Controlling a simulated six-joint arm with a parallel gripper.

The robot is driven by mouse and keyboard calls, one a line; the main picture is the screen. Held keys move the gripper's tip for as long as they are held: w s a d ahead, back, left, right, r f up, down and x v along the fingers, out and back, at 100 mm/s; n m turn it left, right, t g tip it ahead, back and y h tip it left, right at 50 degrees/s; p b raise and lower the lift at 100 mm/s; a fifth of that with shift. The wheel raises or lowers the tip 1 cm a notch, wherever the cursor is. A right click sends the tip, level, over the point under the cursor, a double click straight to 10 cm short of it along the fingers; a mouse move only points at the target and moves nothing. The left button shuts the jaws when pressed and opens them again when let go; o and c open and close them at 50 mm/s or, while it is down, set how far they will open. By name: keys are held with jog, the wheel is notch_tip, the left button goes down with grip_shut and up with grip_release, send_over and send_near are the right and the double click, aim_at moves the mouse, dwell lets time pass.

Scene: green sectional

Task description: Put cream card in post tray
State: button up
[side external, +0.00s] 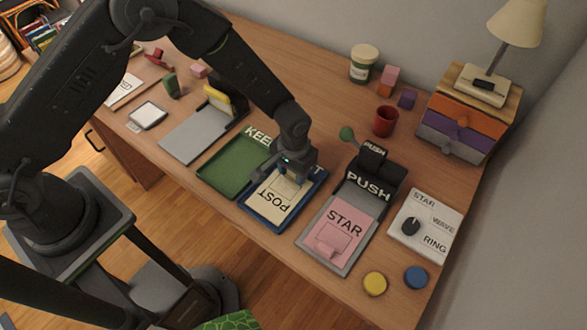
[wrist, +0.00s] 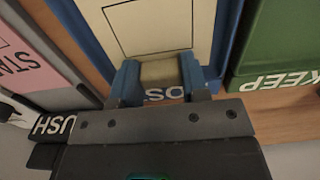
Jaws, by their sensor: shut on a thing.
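The cream card (side external: 268,212) has a dark outline and upside-down POST lettering in the side view. It lies flat within the outline of the blue post tray (side external: 251,222); I cannot tell whether it touches the tray floor. My gripper (side external: 287,183) is over the card's far end. In the wrist view my gripper (wrist: 160,74) is shut on a raised cream block on the card (wrist: 158,25), with one blue finger on each side. White letters of the tray's label show between the fingers. The tray (wrist: 220,35) shows blue walls beside the card.
The green KEEP tray (side external: 226,186) stands close on the left. A grey tray with a pink STAR card (side external: 345,218) and a black PUSH block (side external: 368,190) stands on the right. Farther right is a white dial panel (side external: 428,220). Yellow and blue discs lie near the front edge.

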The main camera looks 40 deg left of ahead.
jog(key=o, duration=1)
jog(key=shift+c, duration=0.2)
notch_tip(320, 180, up, 12)
jog(key=shift+r, duration=0.2)
jog(key=s+a+r+t, duration=0.2)
jog(key=s+a+r, duration=0.4)
jog(key=r, duration=0.4)
jog(key=s+a+r+t, duration=0.2)
jog(key=s+a+r, duration=0.4)
jog(key=r, duration=0.4)
jog(key=s+a+r+t, duration=0.1)
jog(key=s+a, duration=0.3)
jog(key=s, duration=0.4)
jog(key=shift+a+t, duration=0.3)
jog(key=shift+a, duration=0.05)
jog(key=shift+s+r, duration=0.1)
